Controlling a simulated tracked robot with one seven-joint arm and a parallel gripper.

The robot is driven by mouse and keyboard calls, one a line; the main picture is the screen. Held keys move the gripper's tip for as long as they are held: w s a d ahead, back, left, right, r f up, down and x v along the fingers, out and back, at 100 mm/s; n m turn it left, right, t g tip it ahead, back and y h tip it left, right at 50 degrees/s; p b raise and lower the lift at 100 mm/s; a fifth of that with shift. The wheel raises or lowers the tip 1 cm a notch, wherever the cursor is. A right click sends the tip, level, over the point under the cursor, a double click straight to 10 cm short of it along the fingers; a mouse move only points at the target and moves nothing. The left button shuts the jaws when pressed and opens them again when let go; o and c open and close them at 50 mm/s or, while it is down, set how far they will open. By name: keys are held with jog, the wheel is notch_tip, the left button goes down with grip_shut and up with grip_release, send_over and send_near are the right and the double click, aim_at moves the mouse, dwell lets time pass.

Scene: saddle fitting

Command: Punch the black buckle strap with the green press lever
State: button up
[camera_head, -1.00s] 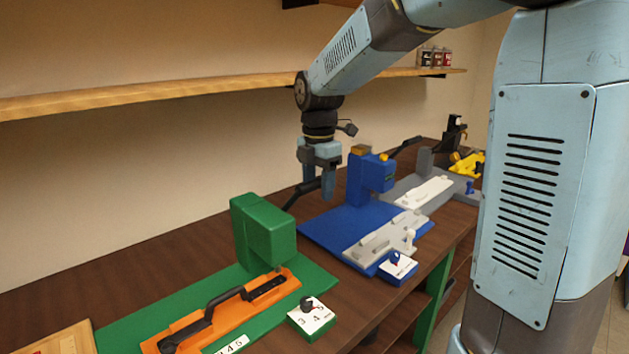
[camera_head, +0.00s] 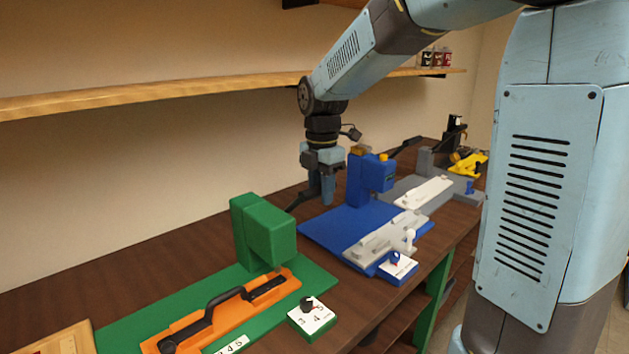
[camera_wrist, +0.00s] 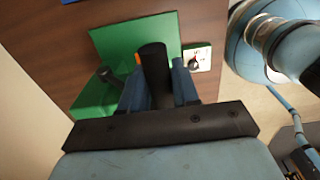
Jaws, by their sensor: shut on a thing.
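The green press (camera_head: 263,232) stands at the left on its green base plate, also seen in the wrist view (camera_wrist: 140,38). The black buckle strap (camera_head: 222,302) lies in an orange holder (camera_head: 190,325), one end under the press head. The black press lever (camera_head: 303,199) reaches back and right behind the press. My gripper (camera_head: 328,194) is shut on its grip. In the wrist view, the thick black lever grip (camera_wrist: 153,68) sits between my two blue fingers (camera_wrist: 156,92). The punch tip and strap contact are too small to judge.
A dial block with a black knob (camera_head: 312,312) stands at the green plate's front right. A blue press (camera_head: 367,180) stands close to the right of my gripper, with grey and yellow stations beyond. A wooden shelf (camera_head: 190,91) runs along the wall above.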

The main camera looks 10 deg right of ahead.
jog(key=shift+s+d+f, duration=0.2)
jog(key=shift+s+f, duration=0.05)
jog(key=shift+f, duration=0.05)
jog(key=shift+s+f, duration=0.1)
notch_tip(320, 180, down, 6)
jog(key=s+d, duration=0.2)
jog(key=s, duration=0.1)
jog(key=shift+r, duration=0.25)
dwell(1.0)
jog(key=shift+s+d+f, duration=0.15)
jog(key=shift+s+f, duration=0.05)
jog(key=shift+f, duration=0.6)
jog(key=shift+s+d+f, duration=0.1)
jog(key=shift+s+f, duration=0.05)
jog(key=shift+f, duration=0.6)
jog(key=shift+s+d+f, duration=0.15)
jog(key=shift+s+f, duration=0.05)
jog(key=shift+f, duration=0.6)
jog(key=shift+o, duration=0.2)
jog(key=shift+s+d+f, duration=0.1)
jog(key=shift+f, duration=0.9)
jog(key=shift+s+d+f, duration=0.1)
jog(key=shift+f, duration=0.85)
jog(key=shift+a+r, duration=0.1)
